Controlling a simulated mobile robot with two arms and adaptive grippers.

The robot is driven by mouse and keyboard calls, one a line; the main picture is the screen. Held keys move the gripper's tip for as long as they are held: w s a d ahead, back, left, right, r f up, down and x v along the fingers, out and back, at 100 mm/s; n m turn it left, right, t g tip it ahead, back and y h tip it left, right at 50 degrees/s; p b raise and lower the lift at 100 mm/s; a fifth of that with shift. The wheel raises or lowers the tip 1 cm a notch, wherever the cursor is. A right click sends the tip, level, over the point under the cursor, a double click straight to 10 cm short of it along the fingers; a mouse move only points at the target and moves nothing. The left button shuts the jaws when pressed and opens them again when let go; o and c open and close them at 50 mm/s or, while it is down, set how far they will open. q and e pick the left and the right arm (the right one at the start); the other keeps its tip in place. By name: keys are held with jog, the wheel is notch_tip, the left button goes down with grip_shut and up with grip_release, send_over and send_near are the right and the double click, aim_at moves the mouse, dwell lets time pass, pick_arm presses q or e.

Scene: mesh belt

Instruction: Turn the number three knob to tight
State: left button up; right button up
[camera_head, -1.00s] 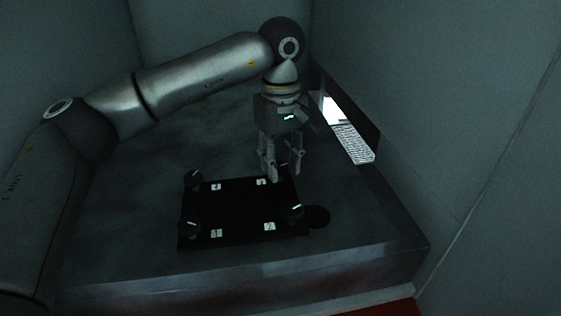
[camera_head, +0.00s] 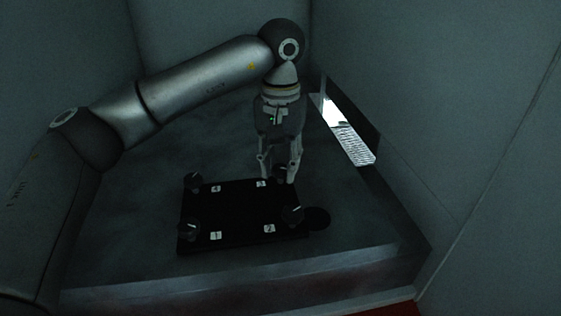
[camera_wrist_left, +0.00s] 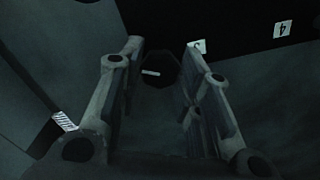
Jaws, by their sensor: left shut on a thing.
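A flat black panel (camera_head: 240,208) lies on the grey block, with a dark knob at each corner and small white number labels. My left gripper (camera_head: 278,176) points down at the panel's back right corner, shut on the knob there (camera_head: 280,171). In the left wrist view this dark round knob (camera_wrist_left: 160,72) with a short white mark sits between the two fingers. The label beside it (camera_wrist_left: 201,46) is partly hidden by a finger, so its number is unreadable. A label reading 4 (camera_wrist_left: 283,29) lies farther along the panel. My right gripper is not in view.
Other knobs stand at the back left (camera_head: 193,180), front left (camera_head: 187,229) and front right (camera_head: 292,214) corners. A dark round spot (camera_head: 318,218) lies right of the panel. A bright slot with a mesh belt (camera_head: 352,143) opens in the right wall.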

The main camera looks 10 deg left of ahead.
aim_at(281, 167)
pick_arm(q)
jog(key=shift+m, duration=0.4)
jog(key=o, duration=1)
notch_tip(281, 167, up, 12)
dwell(0.5)
